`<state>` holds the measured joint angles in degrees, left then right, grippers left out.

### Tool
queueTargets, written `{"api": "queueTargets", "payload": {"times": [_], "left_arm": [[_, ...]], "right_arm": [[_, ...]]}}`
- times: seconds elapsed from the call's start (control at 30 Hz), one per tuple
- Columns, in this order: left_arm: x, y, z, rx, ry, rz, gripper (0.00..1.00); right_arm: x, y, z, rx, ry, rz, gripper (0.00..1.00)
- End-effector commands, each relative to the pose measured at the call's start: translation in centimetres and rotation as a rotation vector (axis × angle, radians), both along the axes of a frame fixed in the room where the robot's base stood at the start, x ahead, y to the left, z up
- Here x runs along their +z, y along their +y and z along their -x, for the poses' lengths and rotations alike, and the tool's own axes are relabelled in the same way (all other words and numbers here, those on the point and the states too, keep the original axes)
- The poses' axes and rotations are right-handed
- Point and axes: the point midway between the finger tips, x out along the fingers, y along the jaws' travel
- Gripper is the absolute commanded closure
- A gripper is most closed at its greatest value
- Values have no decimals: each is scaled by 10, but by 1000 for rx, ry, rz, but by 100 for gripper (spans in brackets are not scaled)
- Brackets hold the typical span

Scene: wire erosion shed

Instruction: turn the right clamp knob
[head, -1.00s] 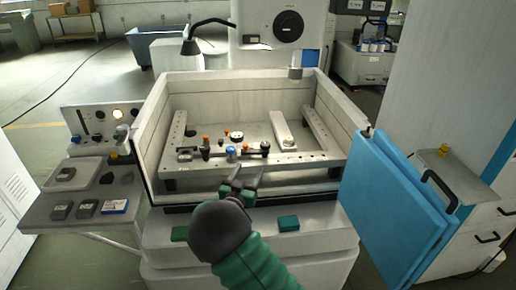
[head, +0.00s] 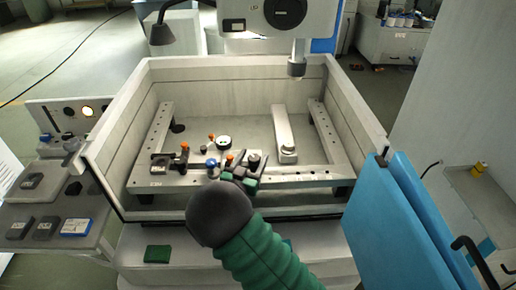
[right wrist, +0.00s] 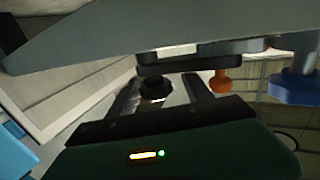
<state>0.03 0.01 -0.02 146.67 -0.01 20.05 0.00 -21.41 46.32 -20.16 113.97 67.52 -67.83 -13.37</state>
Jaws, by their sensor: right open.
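The right clamp knob, a black knob (head: 253,160), stands at the right end of the clamp row on the front rail (head: 300,177) of the work frame inside the tank. My right gripper (head: 241,174) is open and empty, just in front of this knob and partly covering the clamp. In the right wrist view the black knob (right wrist: 156,90) shows between the two spread fingers (right wrist: 163,97); I cannot tell if they are around it or short of it. The left gripper is not in view.
A blue knob (head: 211,163) and an orange knob (head: 229,156) stand close left of the gripper. The tank's front wall (head: 150,216) lies below the arm. A pale bar (head: 284,130) lies right of the knob. A blue door (head: 395,220) hangs open at right.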

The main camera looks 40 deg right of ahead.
Motion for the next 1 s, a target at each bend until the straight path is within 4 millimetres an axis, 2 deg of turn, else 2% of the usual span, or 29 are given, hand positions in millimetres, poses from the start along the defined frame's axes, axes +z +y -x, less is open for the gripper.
{"api": "queueTargets", "payload": {"times": [0.27, 0.3, 0.73, 1.0], "left_arm": [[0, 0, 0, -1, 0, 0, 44], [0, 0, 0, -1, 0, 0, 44], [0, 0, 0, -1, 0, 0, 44], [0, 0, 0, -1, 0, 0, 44]], "right_arm": [[3, 8, 1, 1, -2, 7, 42], [3, 9, 1, 0, -1, 9, 44], [-1, 1, -3, 5, 0, -2, 100], [0, 1, -1, -1, 1, 2, 100]]}}
